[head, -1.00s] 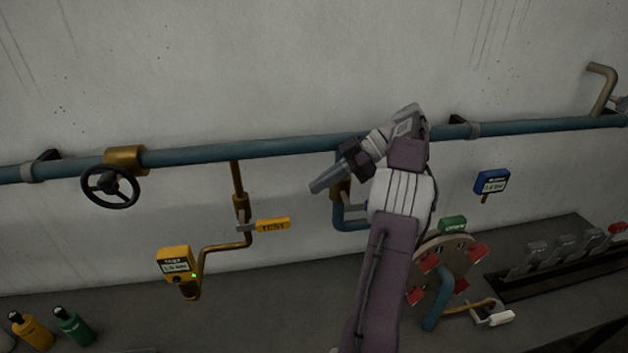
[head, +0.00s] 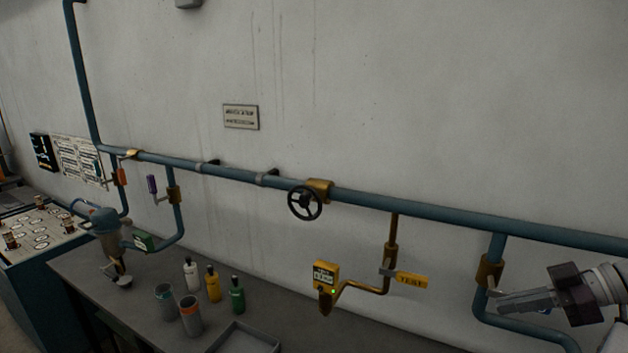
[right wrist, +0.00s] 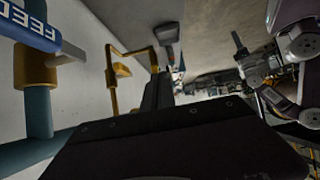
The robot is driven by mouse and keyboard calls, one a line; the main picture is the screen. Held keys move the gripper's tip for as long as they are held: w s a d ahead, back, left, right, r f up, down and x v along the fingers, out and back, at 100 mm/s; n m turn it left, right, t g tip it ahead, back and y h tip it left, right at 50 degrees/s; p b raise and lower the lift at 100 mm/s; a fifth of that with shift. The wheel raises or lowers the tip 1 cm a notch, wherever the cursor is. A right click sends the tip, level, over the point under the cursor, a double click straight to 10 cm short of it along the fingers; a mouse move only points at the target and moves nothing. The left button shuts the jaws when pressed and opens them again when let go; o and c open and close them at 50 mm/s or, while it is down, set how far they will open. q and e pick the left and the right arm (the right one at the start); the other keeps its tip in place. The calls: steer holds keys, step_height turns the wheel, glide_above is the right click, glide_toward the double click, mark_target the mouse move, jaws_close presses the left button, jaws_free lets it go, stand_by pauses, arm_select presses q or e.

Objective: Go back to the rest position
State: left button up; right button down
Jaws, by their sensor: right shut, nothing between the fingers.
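My right gripper (head: 522,300) is at the lower right of the head view. Its fingers are shut with nothing between them, pointing left. It is in front of the brass valve fitting (head: 489,271) on a blue pipe branch; I cannot tell whether they touch. In the right wrist view the dark gripper body (right wrist: 165,145) fills the bottom, and a brass fitting with a blue FEED tag (right wrist: 30,28) is at the left. My left gripper does not show in the head view.
A blue pipe (head: 420,208) runs along the wall with a black handwheel (head: 304,203). A yellow gauge (head: 325,274) and a yellow TEST lever (head: 411,281) hang below it. Bottles, including a green one (head: 237,296), and cups stand on the grey bench (head: 130,290). A control panel (head: 40,232) is at left.

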steer(key=w+a+r+n+g, duration=0.25)
steer(key=w+a, duration=0.25)
steer(key=a, duration=0.7)
steer(key=s+a+f+g+h, duration=0.1)
steer(key=s+a+f+g, duration=0.15)
steer(key=a, duration=0.55)
steer(key=s+a+f+g, duration=0.2)
steer(key=s+a+f, duration=0.1)
steer(key=a, duration=0.5)
steer(key=s+a+f+m+g+h, duration=0.1)
steer(key=s+a+f+m+h, duration=0.25)
steer(key=s+f, duration=0.45)
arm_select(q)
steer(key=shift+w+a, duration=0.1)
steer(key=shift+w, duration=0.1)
arm_select(e)
steer(key=d+f+m+t+h, duration=0.3)
steer(key=d+f+m+h, duration=0.2)
steer(key=f+m, duration=0.6)
steer(key=shift+s+d+f, duration=0.35)
steer(key=shift+d+f, duration=0.5)
steer(key=shift+d, duration=0.15)
